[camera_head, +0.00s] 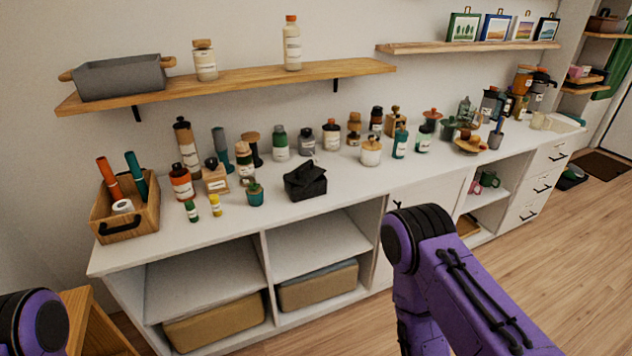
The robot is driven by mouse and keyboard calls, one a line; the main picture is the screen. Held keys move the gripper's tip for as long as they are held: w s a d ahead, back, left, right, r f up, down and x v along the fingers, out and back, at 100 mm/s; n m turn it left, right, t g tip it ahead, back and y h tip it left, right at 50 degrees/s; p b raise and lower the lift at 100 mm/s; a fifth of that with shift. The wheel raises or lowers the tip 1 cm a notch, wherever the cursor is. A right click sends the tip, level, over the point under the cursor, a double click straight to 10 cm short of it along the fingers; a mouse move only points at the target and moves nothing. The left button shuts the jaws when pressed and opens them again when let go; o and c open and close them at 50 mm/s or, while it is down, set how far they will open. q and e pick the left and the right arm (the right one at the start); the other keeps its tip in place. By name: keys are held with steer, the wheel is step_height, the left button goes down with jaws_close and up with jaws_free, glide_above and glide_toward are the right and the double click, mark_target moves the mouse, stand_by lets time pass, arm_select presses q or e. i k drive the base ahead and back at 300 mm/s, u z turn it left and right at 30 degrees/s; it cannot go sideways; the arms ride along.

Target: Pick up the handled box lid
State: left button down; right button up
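A small black box (305,185) stands on the white counter, near its front edge and left of the middle. A dark raised piece that looks like a lid with a handle (304,170) is on top of it. The dark colour makes the seam between lid and box hard to see. Neither of my grippers is in view. Only a purple and black part of my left arm shows at the bottom left corner, and purple links of my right arm show at the lower right, in front of the counter. Nothing touches the black box.
Several bottles crowd behind. A wooden crate (125,219) is at the counter's left end. A wooden shelf (230,83) hangs above.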

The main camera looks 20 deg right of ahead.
mark_target(305, 172)
steer(key=z, duration=2)
steer(key=i, duration=1.55)
steer(key=u, duration=3.05)
